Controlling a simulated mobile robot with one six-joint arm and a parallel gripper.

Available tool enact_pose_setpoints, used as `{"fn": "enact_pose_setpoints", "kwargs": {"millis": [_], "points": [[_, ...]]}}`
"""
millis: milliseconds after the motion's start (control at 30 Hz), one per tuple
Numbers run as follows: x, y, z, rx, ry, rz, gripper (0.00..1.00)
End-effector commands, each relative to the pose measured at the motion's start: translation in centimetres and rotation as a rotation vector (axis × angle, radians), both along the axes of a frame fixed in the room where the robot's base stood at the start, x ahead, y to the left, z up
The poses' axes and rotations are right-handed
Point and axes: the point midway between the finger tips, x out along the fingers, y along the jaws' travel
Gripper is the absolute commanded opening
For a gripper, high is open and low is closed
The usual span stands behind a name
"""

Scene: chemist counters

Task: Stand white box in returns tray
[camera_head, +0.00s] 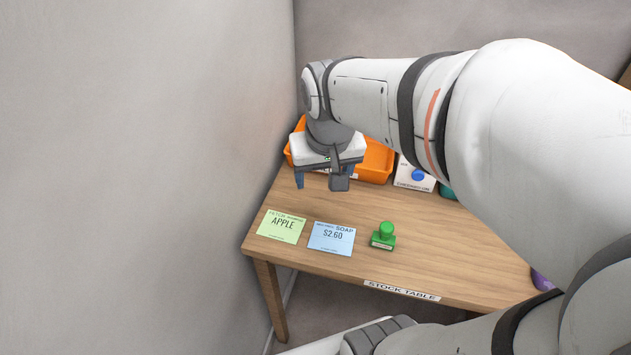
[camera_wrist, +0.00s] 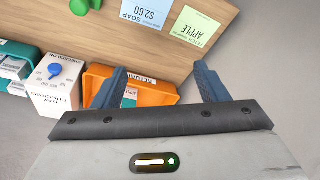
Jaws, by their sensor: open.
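An orange tray (camera_head: 376,160) stands at the back left of the table, partly hidden behind my gripper. In the wrist view the tray (camera_wrist: 150,97) carries a white label that partly reads "RETURN". My gripper (camera_head: 320,184) is open above the table, in front of the tray in the head view. In the wrist view its two blue-grey fingers (camera_wrist: 160,80) are wide apart with nothing held between them. I cannot make out a loose white box in the tray; much of its inside is hidden.
A white box-shaped unit with a blue knob (camera_wrist: 58,88) stands beside the tray, near a teal container (camera_wrist: 18,50) of packs. A green card (camera_head: 281,226), a blue card (camera_head: 331,238) and a green stamp (camera_head: 385,236) lie near the table's front. A wall rises at the left.

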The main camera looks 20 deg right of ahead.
Motion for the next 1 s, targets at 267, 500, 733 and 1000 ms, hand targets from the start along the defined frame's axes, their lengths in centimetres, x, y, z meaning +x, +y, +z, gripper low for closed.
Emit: {"fn": "enact_pose_setpoints", "kwargs": {"millis": [267, 500, 733, 1000], "points": [[-6.2, 1.3, -2.3, 0.010, 0.025, 0.115, 0.67], [-6.4, 1.4, -2.5, 0.010, 0.028, 0.119, 0.67], [-6.4, 1.4, -2.4, 0.010, 0.028, 0.119, 0.67], [-6.4, 1.4, -2.4, 0.010, 0.027, 0.118, 0.67]]}}
